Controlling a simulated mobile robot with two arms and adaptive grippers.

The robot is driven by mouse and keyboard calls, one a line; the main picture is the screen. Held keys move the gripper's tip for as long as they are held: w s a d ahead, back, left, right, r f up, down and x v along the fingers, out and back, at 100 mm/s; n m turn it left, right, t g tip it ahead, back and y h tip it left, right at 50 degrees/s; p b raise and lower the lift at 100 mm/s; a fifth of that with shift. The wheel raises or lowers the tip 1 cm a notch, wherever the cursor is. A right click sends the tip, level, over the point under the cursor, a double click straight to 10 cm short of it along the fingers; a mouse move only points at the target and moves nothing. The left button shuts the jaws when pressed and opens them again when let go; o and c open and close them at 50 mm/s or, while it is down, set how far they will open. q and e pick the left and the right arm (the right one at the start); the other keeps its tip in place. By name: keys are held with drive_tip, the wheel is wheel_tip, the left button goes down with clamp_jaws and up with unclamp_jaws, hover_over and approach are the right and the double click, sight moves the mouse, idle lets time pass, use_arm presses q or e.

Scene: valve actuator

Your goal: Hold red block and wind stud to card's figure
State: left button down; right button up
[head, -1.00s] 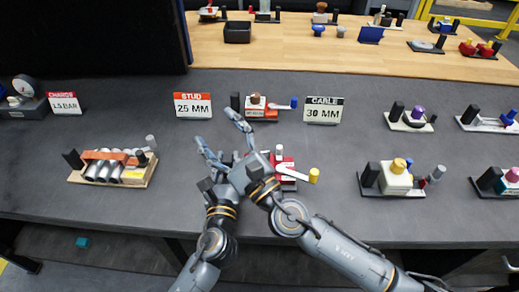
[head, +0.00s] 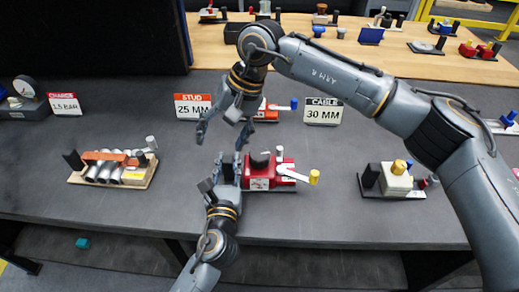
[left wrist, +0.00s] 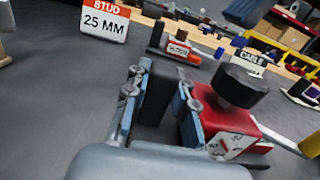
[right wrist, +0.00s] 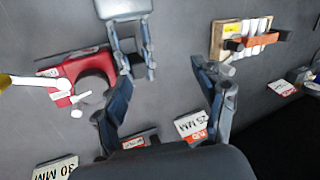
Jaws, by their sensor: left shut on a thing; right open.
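The red block (head: 262,180) sits on a base plate on the dark table, with a round black knob (left wrist: 240,86) on top and a white lever with a yellow end (head: 313,177) at its right. My left gripper (head: 229,160) is shut on the black upright post (left wrist: 158,95) at the block's left. The stud card (head: 194,106) reads 25 MM and stands behind and left of the block. My right gripper (head: 221,138) is open and empty, pointing down behind and left of the block. In the right wrist view, the red block (right wrist: 84,72) lies left of its fingers.
The cable card (head: 323,111) reads 30 MM. A second red device (head: 267,112), partly hidden by my right gripper, stands between the cards. A board with grey cylinders (head: 112,168) lies left, and a cream block device (head: 396,180) right. The table's front edge is close.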

sight(260, 153)
drive_tip(key=w+d+r+t+h, duration=0.1)
drive_tip(key=w+d+r+h, duration=0.1)
drive_tip(key=d+r+h, duration=0.45)
drive_tip(key=f, duration=0.4)
drive_tip(key=d+f+y, duration=0.1)
drive_tip(key=f, duration=0.3)
drive_tip(key=f+y, duration=0.1)
drive_tip(key=f, duration=0.4)
drive_tip(key=shift+w+d, duration=0.15)
drive_tip(key=shift+w, duration=0.05)
drive_tip(key=c, duration=1.2)
drive_tip(key=shift+o, duration=0.2)
drive_tip(key=shift+m, duration=0.4)
